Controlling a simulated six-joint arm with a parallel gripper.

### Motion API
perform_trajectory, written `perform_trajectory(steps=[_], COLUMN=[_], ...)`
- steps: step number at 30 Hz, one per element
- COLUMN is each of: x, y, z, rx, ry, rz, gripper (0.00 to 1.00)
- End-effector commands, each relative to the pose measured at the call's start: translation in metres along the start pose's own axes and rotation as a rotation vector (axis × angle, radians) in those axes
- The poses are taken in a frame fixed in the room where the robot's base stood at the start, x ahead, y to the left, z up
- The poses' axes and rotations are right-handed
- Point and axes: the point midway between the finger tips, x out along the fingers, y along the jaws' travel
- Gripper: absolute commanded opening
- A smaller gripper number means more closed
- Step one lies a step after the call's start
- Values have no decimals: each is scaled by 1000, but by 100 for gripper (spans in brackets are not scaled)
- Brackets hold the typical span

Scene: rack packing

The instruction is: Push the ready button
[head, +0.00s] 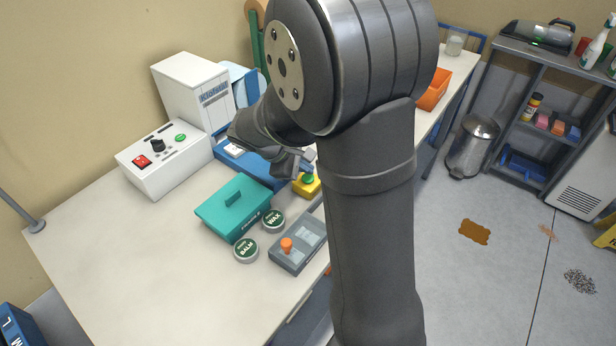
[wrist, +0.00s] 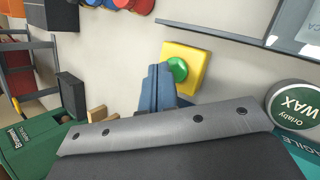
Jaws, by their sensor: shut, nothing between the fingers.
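A yellow box (head: 304,190) with a round green button (head: 308,180) sits on the white table, partly hidden by my arm. In the wrist view the yellow base (wrist: 198,62) and its green button (wrist: 178,69) show just beyond my fingertips. My gripper (head: 306,168) is shut and empty, close to the button. In the wrist view its blue-grey fingers (wrist: 158,85) stand together beside the button's left edge; I cannot tell if they touch it. A white machine box (head: 165,160) also has a green button (head: 180,138) and a red switch. No readable label shows on either button.
A teal lidded box (head: 233,208), tins marked Wax (head: 273,218) and Balm (head: 246,249), and a grey tray (head: 298,243) with an orange knob stand close by. A blue device (head: 262,168) lies behind. The table's left front is clear.

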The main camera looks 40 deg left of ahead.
Motion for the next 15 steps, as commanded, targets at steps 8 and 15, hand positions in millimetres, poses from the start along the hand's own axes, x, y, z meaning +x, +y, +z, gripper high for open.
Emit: perform_trajectory(steps=[8, 15], x=[-2, -8], y=[1, 5], z=[1, 4], rx=[0, 1], ry=[0, 1], rz=[0, 1], gripper=[0, 0])
